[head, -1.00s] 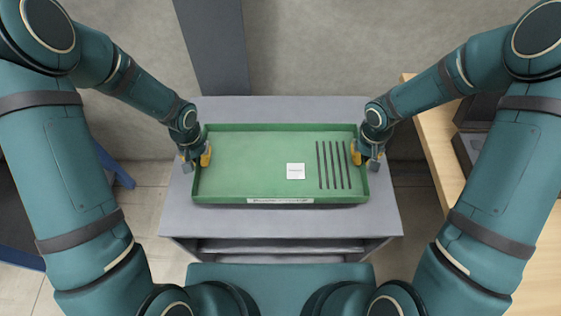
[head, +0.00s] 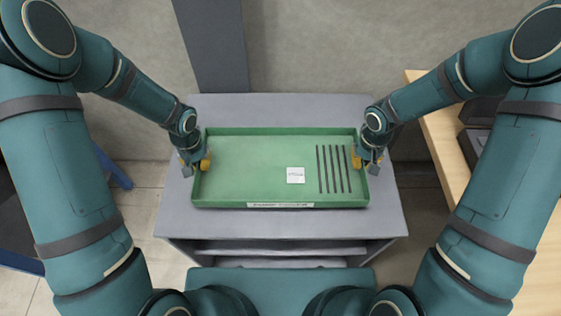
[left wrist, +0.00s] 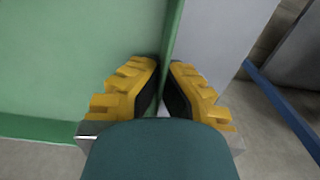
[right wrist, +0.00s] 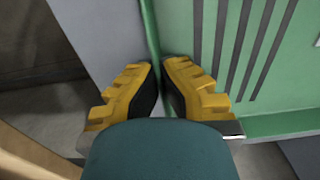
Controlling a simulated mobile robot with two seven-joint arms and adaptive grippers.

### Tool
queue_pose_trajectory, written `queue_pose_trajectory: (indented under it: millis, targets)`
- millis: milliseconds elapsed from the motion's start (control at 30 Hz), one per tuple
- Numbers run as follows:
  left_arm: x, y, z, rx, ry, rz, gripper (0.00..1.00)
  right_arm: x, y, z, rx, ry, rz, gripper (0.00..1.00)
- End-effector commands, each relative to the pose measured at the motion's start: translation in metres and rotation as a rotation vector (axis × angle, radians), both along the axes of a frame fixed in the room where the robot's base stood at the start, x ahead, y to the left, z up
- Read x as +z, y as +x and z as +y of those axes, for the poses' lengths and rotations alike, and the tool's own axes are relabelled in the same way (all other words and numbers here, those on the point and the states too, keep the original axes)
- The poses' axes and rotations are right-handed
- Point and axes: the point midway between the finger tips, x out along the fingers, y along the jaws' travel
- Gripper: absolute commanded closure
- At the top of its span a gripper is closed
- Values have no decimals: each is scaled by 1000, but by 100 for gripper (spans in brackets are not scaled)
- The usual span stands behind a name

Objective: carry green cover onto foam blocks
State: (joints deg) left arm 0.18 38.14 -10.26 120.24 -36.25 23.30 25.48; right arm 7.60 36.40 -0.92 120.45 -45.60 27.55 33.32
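The green cover (head: 260,170), shallow with a raised rim, a white label and several dark slots on its right part, is level over the grey table in the head view. My left gripper (head: 203,162) is at its left rim, with yellow fingers on both sides of the wall in the left wrist view (left wrist: 163,80). My right gripper (head: 359,160) grips the right rim the same way, seen in the right wrist view (right wrist: 159,80). Both look closed on the rim. No foam blocks are visible. I cannot tell whether the cover touches the table.
The grey table (head: 285,223) shows free margins around the cover and has an open shelf below its front edge. A wooden bench (head: 437,140) with dark items stands at the right. A blue frame part (head: 115,174) is at the left. A dark post stands behind.

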Motion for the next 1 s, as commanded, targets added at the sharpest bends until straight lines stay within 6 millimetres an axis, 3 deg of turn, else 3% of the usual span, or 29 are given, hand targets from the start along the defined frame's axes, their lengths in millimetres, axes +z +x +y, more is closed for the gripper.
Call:
queue_pose_trajectory:
  millis: [267,300,367,767,1000]
  targets:
    - [-13,0,1,1,1,-1,100,-13,1,-1,-1,-1,-1,100]
    - [-12,0,1,1,1,0,86,-12,0,-1,-1,-1,0,86]
    - [-11,0,1,1,1,0,66,-11,0,-1,-1,-1,0,66]
    - [-5,0,0,0,1,-2,66,-11,0,0,0,0,0,66]
    - [34,1,0,1,0,-7,66,-11,0,0,0,0,0,66]
